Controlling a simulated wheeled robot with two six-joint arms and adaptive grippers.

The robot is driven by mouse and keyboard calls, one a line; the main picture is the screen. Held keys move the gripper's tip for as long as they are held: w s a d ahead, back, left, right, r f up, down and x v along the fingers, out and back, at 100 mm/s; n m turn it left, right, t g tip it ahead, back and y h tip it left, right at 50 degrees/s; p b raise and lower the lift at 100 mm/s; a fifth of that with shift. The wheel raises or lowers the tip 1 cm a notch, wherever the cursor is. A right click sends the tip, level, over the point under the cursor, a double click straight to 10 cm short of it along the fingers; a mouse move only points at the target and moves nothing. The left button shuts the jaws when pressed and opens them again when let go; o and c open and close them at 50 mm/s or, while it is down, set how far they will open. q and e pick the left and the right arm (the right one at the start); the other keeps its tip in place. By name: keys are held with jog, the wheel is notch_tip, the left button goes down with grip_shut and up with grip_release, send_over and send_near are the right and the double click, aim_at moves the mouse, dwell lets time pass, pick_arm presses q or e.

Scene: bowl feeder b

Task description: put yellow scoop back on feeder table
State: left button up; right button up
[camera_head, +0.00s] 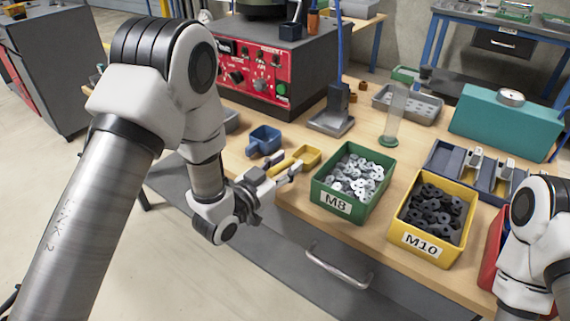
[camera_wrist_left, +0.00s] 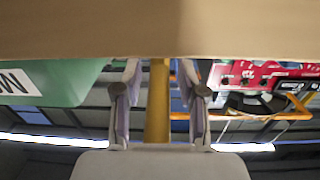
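The yellow scoop (camera_head: 307,156) lies at the front edge of the wooden feeder table (camera_head: 400,150), left of the green M8 bin. Its handle points toward my left gripper (camera_head: 284,174). In the left wrist view the yellow handle (camera_wrist_left: 157,105) runs between the two fingers of my left gripper (camera_wrist_left: 159,100). A gap shows on each side of the handle, so the fingers are open around it and not closed on it. Part of the handle is hidden by the fingers in the head view. My right gripper is not in view; only part of my right arm shows.
A blue scoop (camera_head: 264,139) lies just behind the yellow one. The green M8 bin (camera_head: 345,206) of washers stands close to the right, with the yellow M10 bin (camera_head: 432,250) beyond. The red control panel (camera_head: 260,72) stands behind. A drawer handle (camera_head: 338,267) is below the edge.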

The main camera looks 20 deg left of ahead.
pick_arm(q)
jog(key=shift+r, duration=0.15)
jog(key=shift+s, duration=0.1)
jog(key=p+v, duration=0.3)
jog(key=v, duration=0.9)
jog(key=s+f+n+g+y, duration=0.1)
jog(key=s+f+g+y, duration=0.2)
jog(key=f, duration=0.6)
jog(key=s+f+n+g, duration=0.1)
jog(key=s+f+g, duration=0.35)
jog(key=f, duration=0.45)
jog(key=s+a+f+n+g+y, duration=0.3)
jog(key=s+f+g, duration=0.6)
jog(key=s, duration=0.6)
jog(key=shift+s+a+f+y, duration=0.4)
jog(key=shift+a+f, duration=0.3)
jog(key=shift+f, duration=0.15)
